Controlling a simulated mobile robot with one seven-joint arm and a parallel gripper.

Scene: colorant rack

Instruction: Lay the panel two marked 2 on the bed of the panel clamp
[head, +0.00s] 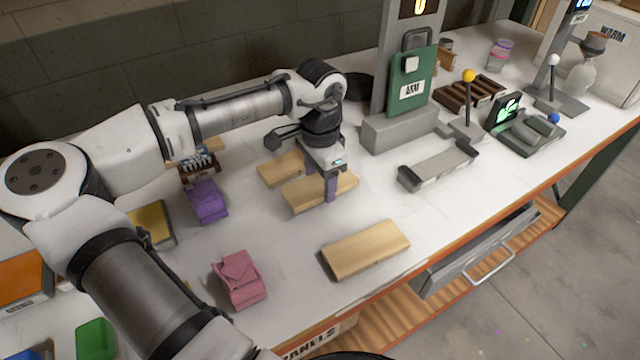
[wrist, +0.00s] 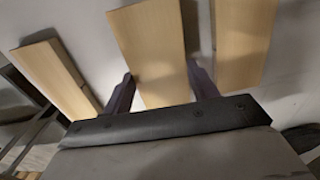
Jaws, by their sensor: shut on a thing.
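My gripper (head: 321,186) is shut on the middle of three pale wooden panels, the held panel (head: 299,195). Its purple fingers straddle the panel's long sides. In the wrist view the held panel (wrist: 150,45) lies between the fingertips (wrist: 161,86). It is at or close to the tabletop; I cannot tell whether it touches. No number shows on it. A second panel (head: 280,168) lies just behind it, and a third panel (head: 365,248) lies nearer the front edge. A low grey bed with raised dark ends (head: 437,167), apparently the panel clamp's, stands empty to the right.
A grey column (head: 398,125) with a green tag (head: 412,80) stands behind the bed. A yellow-knobbed lever (head: 468,76) and a green device (head: 525,135) stand farther right. Purple (head: 207,201) and pink (head: 239,278) blocks lie left. The white tabletop between held panel and bed is clear.

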